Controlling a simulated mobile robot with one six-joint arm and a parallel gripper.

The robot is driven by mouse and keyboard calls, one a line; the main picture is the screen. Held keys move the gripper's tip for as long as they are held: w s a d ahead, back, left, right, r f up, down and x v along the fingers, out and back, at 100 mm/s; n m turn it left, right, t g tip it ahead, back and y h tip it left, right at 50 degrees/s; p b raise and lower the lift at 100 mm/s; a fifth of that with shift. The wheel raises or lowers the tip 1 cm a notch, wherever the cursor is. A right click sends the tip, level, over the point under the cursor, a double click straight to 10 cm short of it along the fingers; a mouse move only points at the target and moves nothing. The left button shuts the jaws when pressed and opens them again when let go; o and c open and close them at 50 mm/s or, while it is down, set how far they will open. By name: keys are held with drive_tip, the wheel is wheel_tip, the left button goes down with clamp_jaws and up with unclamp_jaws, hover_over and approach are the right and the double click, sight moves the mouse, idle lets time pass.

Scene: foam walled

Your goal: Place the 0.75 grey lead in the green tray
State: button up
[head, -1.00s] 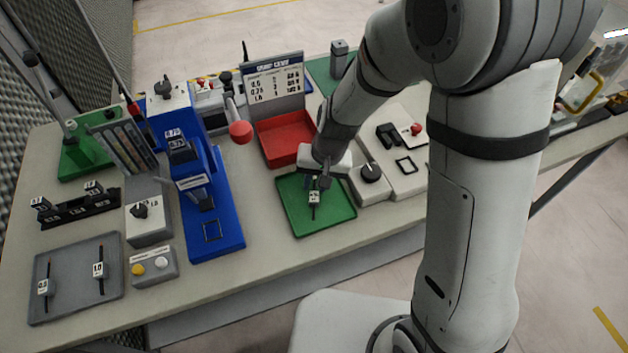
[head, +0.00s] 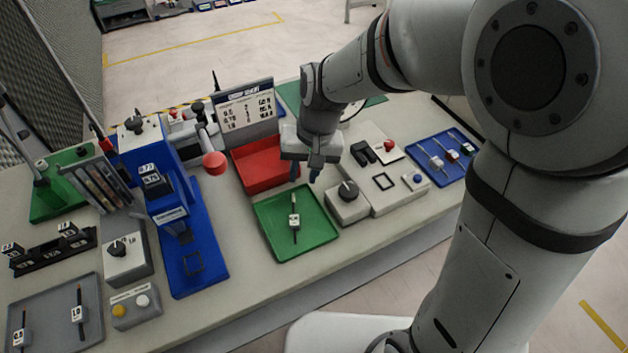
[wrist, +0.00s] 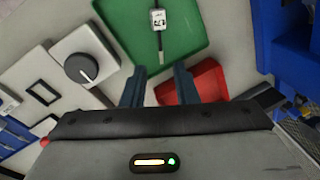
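The green tray (head: 292,243) stands at the middle of the table's front part. One lead with a white label block (head: 294,221) lies inside it, lengthwise; its print is too small to read surely. The wrist view also shows this lead (wrist: 158,20) on the green tray (wrist: 190,40). My gripper (head: 305,175) is above the tray's back edge, beside the red tray, apart from the lead. In the wrist view its two fingers (wrist: 160,85) are spread with nothing between them.
A red tray (head: 283,174) sits behind the green one. A grey box with a black knob (head: 347,191) stands to its right, a blue press (head: 190,255) to its left. A grey tray (head: 55,300) with two leads lies front left; a blue tray (head: 440,150) with several leads lies right.

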drive_tip(key=s+d+r+t, duration=0.1)
drive_tip(key=s+d+r, duration=0.1)
drive_tip(key=d, duration=0.5)
drive_tip(key=s+d+r+m+t+h, duration=0.1)
drive_tip(key=s+d+r, duration=0.2)
drive_tip(key=d, duration=0.4)
drive_tip(key=s+d+r+t+h, duration=0.1)
drive_tip(key=s+d+r, duration=0.2)
drive_tip(key=s+d, duration=0.2)
drive_tip(key=shift+d+m, duration=0.4)
drive_tip(key=shift+d, duration=0.7)
drive_tip(key=shift+w, duration=0.1)
